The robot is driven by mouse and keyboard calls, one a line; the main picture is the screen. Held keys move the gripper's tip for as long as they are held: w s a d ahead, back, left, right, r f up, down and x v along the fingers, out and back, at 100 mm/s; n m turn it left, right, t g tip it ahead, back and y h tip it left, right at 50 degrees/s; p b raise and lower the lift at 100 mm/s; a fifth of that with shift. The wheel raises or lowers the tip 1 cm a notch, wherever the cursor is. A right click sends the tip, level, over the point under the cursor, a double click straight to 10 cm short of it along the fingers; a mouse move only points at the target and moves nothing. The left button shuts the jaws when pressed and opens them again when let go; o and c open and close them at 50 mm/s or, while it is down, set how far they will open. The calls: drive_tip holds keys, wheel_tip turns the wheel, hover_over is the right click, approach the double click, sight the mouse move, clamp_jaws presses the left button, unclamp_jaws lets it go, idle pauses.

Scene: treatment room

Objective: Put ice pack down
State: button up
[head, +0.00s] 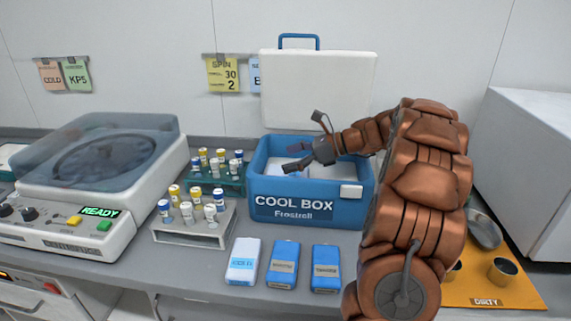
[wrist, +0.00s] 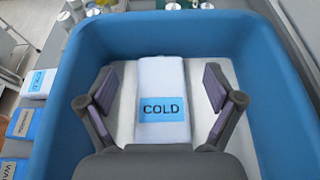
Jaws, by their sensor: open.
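A white ice pack with a blue COLD label (wrist: 162,85) lies on the white floor of the blue cool box (wrist: 75,100). In the head view the cool box (head: 308,204) stands on the counter with its white lid raised behind it. My gripper (wrist: 160,86) is open, with one finger on each side of the ice pack and a gap to it on both sides. In the head view my gripper (head: 291,159) reaches over the box from the right. The ice pack is hard to make out there.
Three packs lie in front: a white one (head: 243,261) and two blue ones, left (head: 283,264) and right (head: 326,268). Racks of capped tubes (head: 193,230) and a centrifuge (head: 100,165) reading READY stand left. An orange DIRTY mat (head: 485,290) lies right.

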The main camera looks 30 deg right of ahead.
drive_tip(key=v, duration=1)
drive_tip(key=shift+s+d, duration=0.2)
drive_tip(key=shift+r, duration=0.1)
